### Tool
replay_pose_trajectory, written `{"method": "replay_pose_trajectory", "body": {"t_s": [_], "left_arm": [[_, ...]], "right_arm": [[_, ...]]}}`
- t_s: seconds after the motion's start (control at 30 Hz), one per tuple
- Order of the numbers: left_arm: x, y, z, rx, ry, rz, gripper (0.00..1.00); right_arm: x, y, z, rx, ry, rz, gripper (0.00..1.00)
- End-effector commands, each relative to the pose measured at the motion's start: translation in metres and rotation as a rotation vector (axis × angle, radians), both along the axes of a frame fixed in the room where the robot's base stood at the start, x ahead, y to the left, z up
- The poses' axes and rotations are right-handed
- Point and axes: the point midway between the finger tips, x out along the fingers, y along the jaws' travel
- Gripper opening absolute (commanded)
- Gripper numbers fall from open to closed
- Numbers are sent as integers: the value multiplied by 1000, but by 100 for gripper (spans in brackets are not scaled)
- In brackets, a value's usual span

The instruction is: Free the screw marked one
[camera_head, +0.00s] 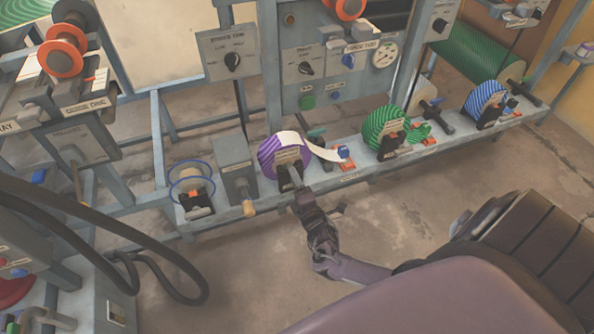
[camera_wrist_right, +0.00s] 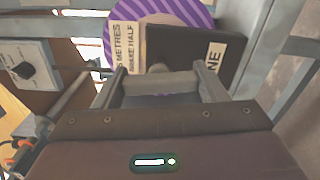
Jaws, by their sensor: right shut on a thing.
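A purple striped roll (camera_head: 267,161) sits on the low grey rail, with a dark block in front of it. In the right wrist view, the roll (camera_wrist_right: 195,14) shows behind the dark block (camera_wrist_right: 185,50). A label on the block (camera_wrist_right: 214,62) reads "NE", its start out of sight. My right gripper (camera_head: 294,187) is at the block's front. In the wrist view its two fingers (camera_wrist_right: 165,85) stand apart, shut on a grey bar-like piece (camera_wrist_right: 163,82) before the block. Whether this is the screw I cannot tell. My left gripper is out of view.
A green striped roll (camera_head: 383,130) and a blue striped roll (camera_head: 482,101) stand further right along the rail (camera_head: 350,175). A grey box (camera_head: 235,160) with a wooden-looking handle stands left of the purple roll. A paper strip (camera_head: 323,152) runs right. Black cables hang at left.

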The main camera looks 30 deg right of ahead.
Motion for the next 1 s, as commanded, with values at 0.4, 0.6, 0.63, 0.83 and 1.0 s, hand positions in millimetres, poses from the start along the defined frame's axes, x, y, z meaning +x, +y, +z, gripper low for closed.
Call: {"method": "replay_pose_trajectory", "body": {"t_s": [0.4,0.6,0.63,0.83,1.0], "left_arm": [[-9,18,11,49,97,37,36],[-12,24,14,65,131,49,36],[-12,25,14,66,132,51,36],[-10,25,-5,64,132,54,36],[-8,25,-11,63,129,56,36]], "right_arm": [[0,1,1,-380,93,2,43],[0,1,1,-538,131,2,43],[0,1,0,-559,136,2,43],[0,1,0,-670,162,2,43],[0,1,0,-728,176,1,43]]}}
